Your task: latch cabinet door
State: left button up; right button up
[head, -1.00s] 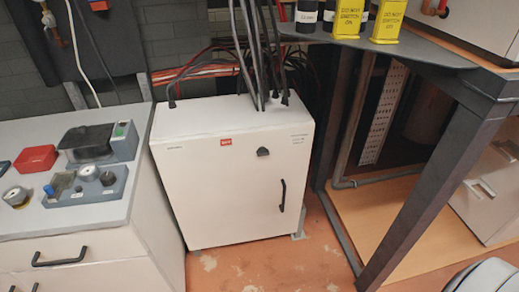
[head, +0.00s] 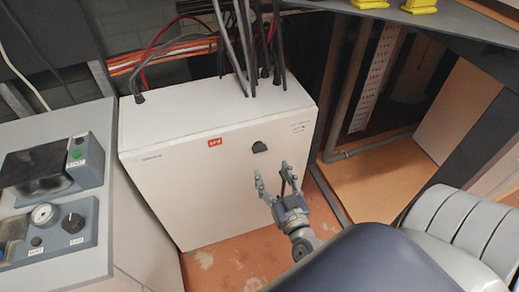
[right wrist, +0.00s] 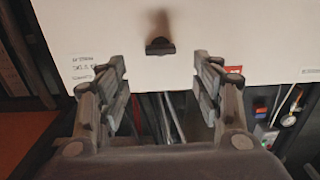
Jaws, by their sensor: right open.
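The white cabinet (head: 200,190) stands on the floor, and its front door looks shut. A small black latch knob (head: 260,147) sits on the upper right of the door; it also shows at the top middle of the right wrist view (right wrist: 160,46). My right gripper (head: 271,169) is open and empty in front of the door, just below the knob, with no visible contact. In the right wrist view its two fingers point toward the door, with the knob between and beyond them. My left gripper is not in view.
Black cables (head: 245,50) run into the cabinet's top. A grey bench with control boxes (head: 45,225) stands at left. A dark metal table frame (head: 463,135) stands at right. Some reddish floor (head: 215,268) is clear below the cabinet.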

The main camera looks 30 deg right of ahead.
aim_at(261, 151)
jog(key=x, duration=0.7)
jog(key=shift+w, duration=0.35)
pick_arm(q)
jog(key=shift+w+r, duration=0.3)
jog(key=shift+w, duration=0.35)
pick_arm(e)
jog(key=shift+w+d+f, duration=0.1)
jog(key=shift+w+d, duration=0.1)
jog(key=shift+w, duration=0.5)
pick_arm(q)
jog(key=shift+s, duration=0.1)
pick_arm(e)
jog(key=shift+c, duration=0.8)
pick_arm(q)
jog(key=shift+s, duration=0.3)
pick_arm(e)
jog(key=c, duration=0.9)
